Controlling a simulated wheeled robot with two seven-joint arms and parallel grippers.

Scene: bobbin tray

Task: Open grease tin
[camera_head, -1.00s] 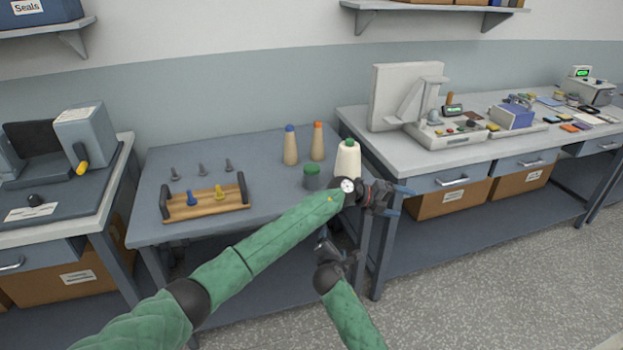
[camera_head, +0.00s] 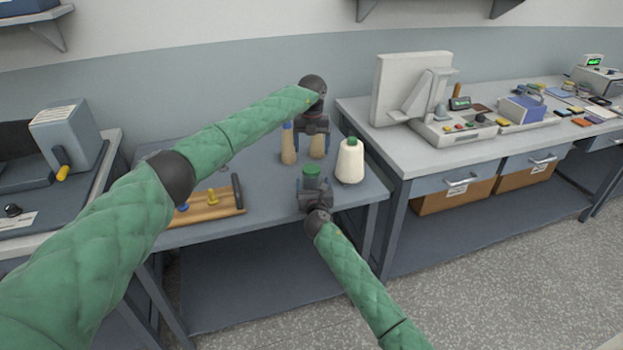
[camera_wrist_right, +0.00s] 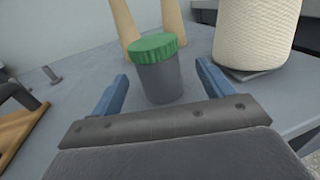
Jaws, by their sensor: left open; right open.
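The grease tin is a dark grey can with a green ridged lid (camera_head: 312,170); it stands upright on the table. In the right wrist view the tin (camera_wrist_right: 160,80) stands ahead, between and just beyond my two blue fingertips. My right gripper (camera_head: 314,182) is open and low at the tin's near side, its fingers apart from the tin. My left gripper (camera_head: 305,150) is open above and behind the tin, pointing down in front of the tall cones. In the head view my right gripper hides the tin's lower part.
A cream thread cone (camera_head: 350,162) stands close to the right of the tin. Two tan cones, one blue-tipped (camera_head: 288,145), stand behind it. A wooden tray (camera_head: 215,208) with bobbins lies to the left, partly hidden by my left arm. A white-topped bench (camera_head: 440,150) adjoins at right.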

